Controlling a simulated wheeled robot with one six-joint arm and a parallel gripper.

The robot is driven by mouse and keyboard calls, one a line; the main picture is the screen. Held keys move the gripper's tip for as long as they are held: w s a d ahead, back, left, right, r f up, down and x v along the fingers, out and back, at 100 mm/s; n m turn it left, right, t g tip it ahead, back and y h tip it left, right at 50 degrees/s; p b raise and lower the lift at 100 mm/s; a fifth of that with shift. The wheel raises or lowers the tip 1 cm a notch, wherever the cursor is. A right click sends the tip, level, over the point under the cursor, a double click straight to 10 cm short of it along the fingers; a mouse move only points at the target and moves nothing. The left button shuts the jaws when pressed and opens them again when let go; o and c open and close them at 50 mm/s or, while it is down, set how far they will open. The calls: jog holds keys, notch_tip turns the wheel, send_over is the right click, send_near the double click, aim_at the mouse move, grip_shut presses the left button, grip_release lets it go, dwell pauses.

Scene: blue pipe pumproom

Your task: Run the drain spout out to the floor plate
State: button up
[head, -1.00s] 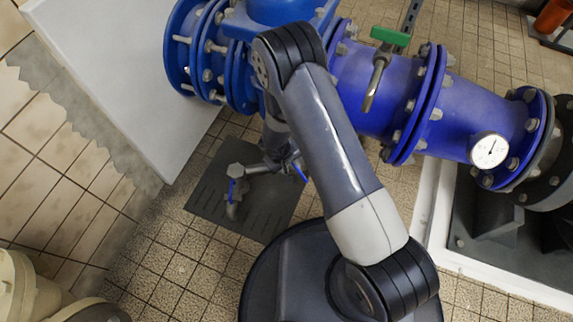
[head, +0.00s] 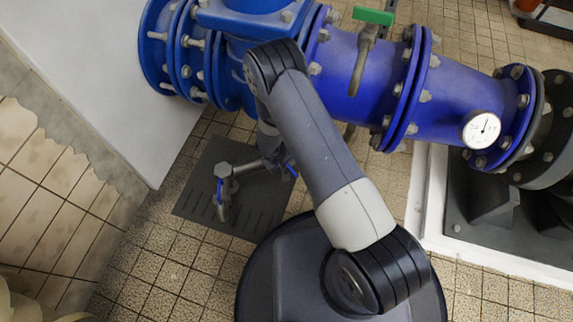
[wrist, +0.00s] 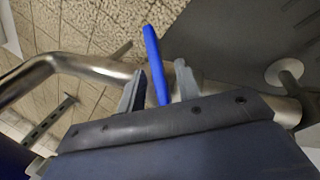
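The drain spout (head: 245,167) is a grey metal pipe with an elbow at its left end, turned down over the dark slotted floor plate (head: 190,205). A blue lever (head: 219,190) sits at that elbow, and another blue lever (head: 292,170) is farther right, close to my gripper. In the head view my forearm largely hides my gripper. In the wrist view my gripper (wrist: 158,88) has its fingers apart, one on each side of a blue lever (wrist: 153,55), with gaps visible. A metal pipe (wrist: 100,68) runs behind the fingers. The plate (wrist: 225,35) shows at upper right.
A large blue flanged pipe (head: 460,88) with a green-handled valve (head: 373,16) and a gauge (head: 481,130) runs above and behind. A white panel (head: 100,70) stands at left. A white-edged plinth (head: 432,200) is at right. Tiled floor lies open at lower left.

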grip_shut()
dwell(0.4)
jog(key=shift+d+r+m+g+y+p, duration=0.1)
jog(key=shift+m+g+y+p, duration=0.4)
jog(key=shift+m+y+p, duration=0.45)
jog(key=shift+s+m+y+p, duration=0.1)
jog(key=shift+m+y+p, duration=0.15)
jog(key=shift+m+p, duration=0.5)
jog(key=shift+m+g+y+p, duration=0.3)
jog(key=shift+m+y+p, duration=0.15)
jog(key=shift+p, duration=0.35)
grip_release()
